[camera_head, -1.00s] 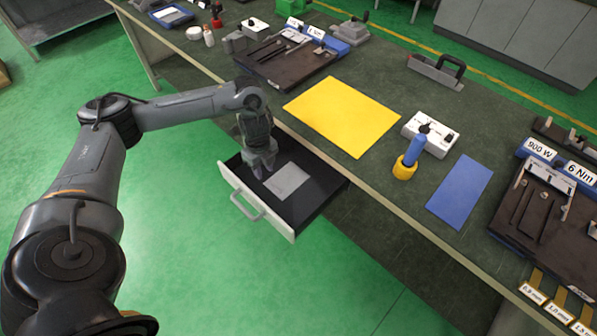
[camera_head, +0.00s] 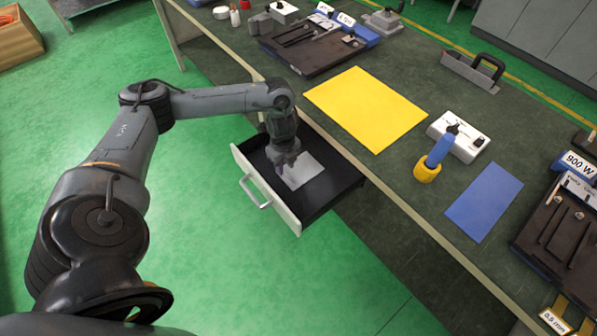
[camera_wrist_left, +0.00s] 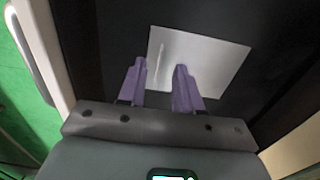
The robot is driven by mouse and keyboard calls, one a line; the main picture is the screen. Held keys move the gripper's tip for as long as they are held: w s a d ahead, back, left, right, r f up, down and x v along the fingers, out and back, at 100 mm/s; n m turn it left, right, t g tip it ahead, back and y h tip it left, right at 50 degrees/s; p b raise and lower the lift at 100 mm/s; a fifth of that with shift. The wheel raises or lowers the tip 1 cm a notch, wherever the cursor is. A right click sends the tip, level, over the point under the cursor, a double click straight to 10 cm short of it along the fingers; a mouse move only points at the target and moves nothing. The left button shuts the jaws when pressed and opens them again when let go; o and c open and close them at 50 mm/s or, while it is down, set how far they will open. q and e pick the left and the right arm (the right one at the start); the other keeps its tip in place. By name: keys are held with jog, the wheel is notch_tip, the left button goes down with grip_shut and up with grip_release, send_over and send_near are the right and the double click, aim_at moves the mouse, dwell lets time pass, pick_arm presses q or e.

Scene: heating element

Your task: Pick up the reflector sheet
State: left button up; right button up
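The reflector sheet (camera_head: 303,172) is a thin, light grey square lying flat on the dark floor of the open drawer (camera_head: 325,196). In the left wrist view the sheet (camera_wrist_left: 215,62) lies under and beyond the fingertips. My left gripper (camera_head: 287,164) points down into the drawer, over the sheet's left part. In the left wrist view its two purple fingers (camera_wrist_left: 160,80) are apart, with part of the sheet showing between them. I cannot tell whether the fingertips touch the sheet. My right gripper is not in view.
The drawer's white front with its handle (camera_head: 254,192) faces the green floor. The bench top above holds a yellow mat (camera_head: 367,107), a blue mat (camera_head: 484,201), a blue-handled tool in a yellow base (camera_head: 434,158), a white box (camera_head: 459,136) and dark tool trays (camera_head: 308,45).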

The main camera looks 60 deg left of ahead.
aim_at(285, 172)
pick_arm(q)
notch_tip(285, 172, down, 3)
jog(key=shift+f+b, duration=0.15)
jog(key=shift+b, duration=0.2)
jog(key=shift+c, duration=0.3)
grip_shut()
jog(key=shift+r, duration=0.2)
